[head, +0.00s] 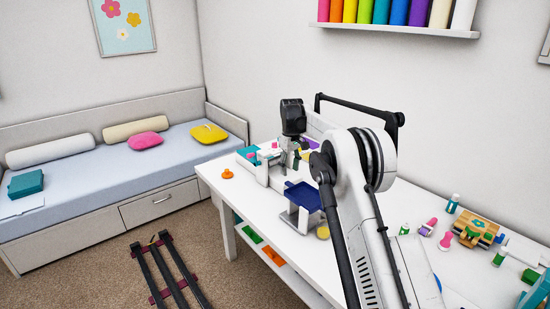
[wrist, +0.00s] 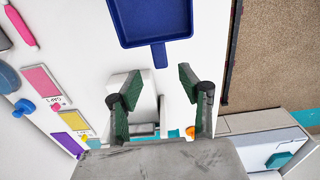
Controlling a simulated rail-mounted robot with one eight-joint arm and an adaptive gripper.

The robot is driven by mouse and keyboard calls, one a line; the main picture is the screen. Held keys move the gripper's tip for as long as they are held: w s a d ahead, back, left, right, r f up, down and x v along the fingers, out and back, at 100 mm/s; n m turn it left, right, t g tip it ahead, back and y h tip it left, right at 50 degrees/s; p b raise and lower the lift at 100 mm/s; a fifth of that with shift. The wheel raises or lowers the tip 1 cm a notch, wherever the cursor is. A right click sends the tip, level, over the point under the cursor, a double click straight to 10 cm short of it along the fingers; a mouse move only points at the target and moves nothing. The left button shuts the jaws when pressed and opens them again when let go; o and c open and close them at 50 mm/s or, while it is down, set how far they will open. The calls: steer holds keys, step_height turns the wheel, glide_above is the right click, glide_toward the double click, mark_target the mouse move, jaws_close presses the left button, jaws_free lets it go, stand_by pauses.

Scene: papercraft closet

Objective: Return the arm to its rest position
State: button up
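My gripper (head: 287,158) hangs fingers-down over the back of the white table (head: 259,207), at the end of my bent arm. In the wrist view its two green-padded fingers (wrist: 160,72) stand apart with nothing held between them. A white block-like thing (wrist: 121,84) shows below and between the fingers; how far below I cannot tell. A blue tray with a short handle (head: 303,196) lies just in front of the gripper in the head view, on a white stand; it also shows in the wrist view (wrist: 150,22).
An orange knob-like piece (head: 227,173) sits near the table's left edge. White and teal boxes stand close around the gripper. Small bottles and a wooden toy (head: 476,231) stand at the right. A shelf (head: 405,30) hangs above; a daybed (head: 90,195) stands left.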

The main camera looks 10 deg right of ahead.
steer(key=s+r+m+t, duration=0.3)
steer(key=s+r+t, duration=0.1)
steer(key=s+r, duration=2)
steer(key=s+f+m+t, duration=0.1)
steer(key=s+f, duration=0.3)
steer(key=s, duration=0.6)
steer(key=s+f+m+t, duration=0.1)
steer(key=s+f, duration=0.2)
steer(key=s, duration=0.8)
steer(key=s+f+m+t, duration=0.1)
steer(key=s+f, duration=0.3)
steer(key=s, duration=0.7)
steer(key=shift+a+f, duration=0.2)
steer(key=shift+f, duration=0.15)
